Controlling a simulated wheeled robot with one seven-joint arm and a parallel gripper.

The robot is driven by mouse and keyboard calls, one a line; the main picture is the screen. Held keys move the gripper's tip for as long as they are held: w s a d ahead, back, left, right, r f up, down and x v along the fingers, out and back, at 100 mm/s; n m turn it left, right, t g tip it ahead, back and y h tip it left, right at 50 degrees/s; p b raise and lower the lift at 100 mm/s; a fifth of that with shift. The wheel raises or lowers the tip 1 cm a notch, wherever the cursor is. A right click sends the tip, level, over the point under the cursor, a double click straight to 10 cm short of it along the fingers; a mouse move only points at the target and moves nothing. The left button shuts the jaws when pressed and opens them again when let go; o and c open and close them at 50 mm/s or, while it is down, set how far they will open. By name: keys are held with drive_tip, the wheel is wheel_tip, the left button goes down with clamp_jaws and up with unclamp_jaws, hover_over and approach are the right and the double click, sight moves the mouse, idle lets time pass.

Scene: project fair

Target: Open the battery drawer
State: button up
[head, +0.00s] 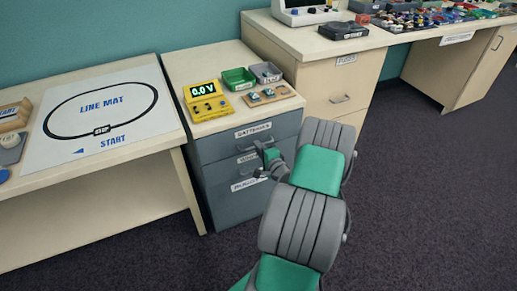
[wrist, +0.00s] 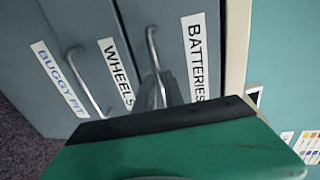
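The battery drawer (head: 230,146) is the top drawer of a grey-blue cabinet and looks closed, its front flush with the others. Its BATTERIES label shows in the wrist view (wrist: 197,58), with the silver bar handle (wrist: 152,50) beside it. My gripper (head: 264,154) is in front of the upper drawers, close to this handle. In the wrist view grey fingertips (wrist: 168,90) overlap the handle's lower end, behind my green and black gripper body. I cannot tell whether they touch it. The finger gap is hidden.
Below are the WHEELS drawer (wrist: 88,55) and a lower drawer labelled BUGGY KIT or similar (wrist: 35,85), both looking closed. On the cabinet top stand a yellow meter (head: 208,102), a green bin (head: 238,79) and a grey bin (head: 267,73). The carpet (head: 420,200) at right is clear.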

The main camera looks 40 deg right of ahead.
clamp_jaws()
drive_tip(key=shift+a, duration=0.2)
idle(1.0)
